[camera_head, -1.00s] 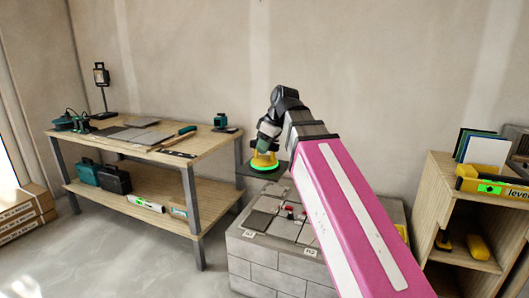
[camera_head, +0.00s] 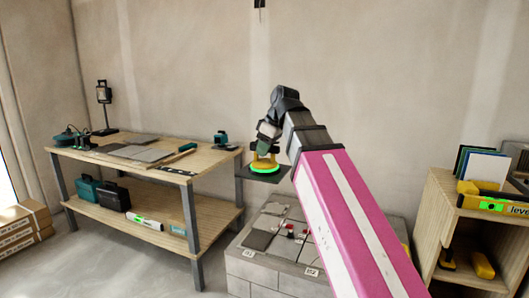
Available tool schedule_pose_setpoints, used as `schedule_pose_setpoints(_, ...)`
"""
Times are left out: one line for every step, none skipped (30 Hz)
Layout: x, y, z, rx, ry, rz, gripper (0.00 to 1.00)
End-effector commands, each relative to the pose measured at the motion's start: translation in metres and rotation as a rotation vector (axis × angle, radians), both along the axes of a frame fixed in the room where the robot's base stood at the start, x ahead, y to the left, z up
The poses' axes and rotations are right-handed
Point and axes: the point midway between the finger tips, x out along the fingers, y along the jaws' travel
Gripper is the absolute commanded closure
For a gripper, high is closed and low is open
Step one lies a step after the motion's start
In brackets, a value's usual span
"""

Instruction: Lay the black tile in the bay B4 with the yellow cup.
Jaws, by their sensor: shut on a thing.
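My gripper (camera_head: 266,144) is shut on the yellow cup (camera_head: 263,160), which has a glowing green ring at its base. The black tile (camera_head: 281,174) hangs roughly flat under the cup, in the air above the back left of the grey block plinth (camera_head: 252,268). The plinth top carries grey tiles (camera_head: 259,240) and small red-topped pieces (camera_head: 291,231) between them. White labels sit on its front edge, one of them at the right (camera_head: 312,272), too small to read surely. My pink arm hides the plinth's right part, and I cannot pick out bay B4.
A wooden workbench (camera_head: 218,158) stands left of the plinth, with flat sheets and tools on top and cases below. A wooden shelf unit (camera_head: 437,215) with a yellow level (camera_head: 490,204) stands at the right. The air around the tile looks clear.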

Motion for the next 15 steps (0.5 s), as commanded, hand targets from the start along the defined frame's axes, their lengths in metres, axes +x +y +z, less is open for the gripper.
schedule_pose_setpoints(0.0, 0.0, 0.0, 0.001, 0.0, 0.0, 1.0)
schedule_pose_setpoints(0.0, 0.0, 0.0, 0.001, 0.0, 0.0, 1.0)
schedule_pose_setpoints(0.0, 0.0, 0.0, 0.001, 0.0, 0.0, 1.0)
schedule_pose_setpoints(0.0, 0.0, 0.0, 0.001, 0.0, 0.0, 1.0)
schedule_pose_setpoints(0.0, 0.0, 0.0, 0.001, 0.0, 0.0, 1.0)
schedule_pose_setpoints(0.0, 0.0, 0.0, 0.001, -0.001, 0.0, 1.0)
schedule_pose_setpoints(0.0, -0.001, 0.0, 0.001, -0.001, 0.0, 1.0)
schedule_pose_setpoints(-0.001, -0.002, 0.0, 0.001, -0.001, 0.0, 1.0)
schedule_pose_setpoints(-0.001, -0.004, 0.0, 0.001, -0.001, 0.0, 1.0)
schedule_pose_setpoints(-0.002, -0.006, 0.0, 0.001, -0.001, -0.001, 1.0)
schedule_pose_setpoints(-0.003, -0.008, 0.0, 0.002, -0.001, -0.001, 1.0)
schedule_pose_setpoints(-0.004, -0.01, 0.0, 0.002, -0.002, 0.0, 1.0)
schedule_pose_setpoints(-0.004, -0.012, 0.0, 0.002, -0.002, 0.0, 1.0)
schedule_pose_setpoints(-0.005, -0.014, 0.0, 0.002, -0.002, 0.0, 1.0)
schedule_pose_setpoints(-0.006, -0.016, 0.0, 0.002, -0.002, 0.0, 1.0)
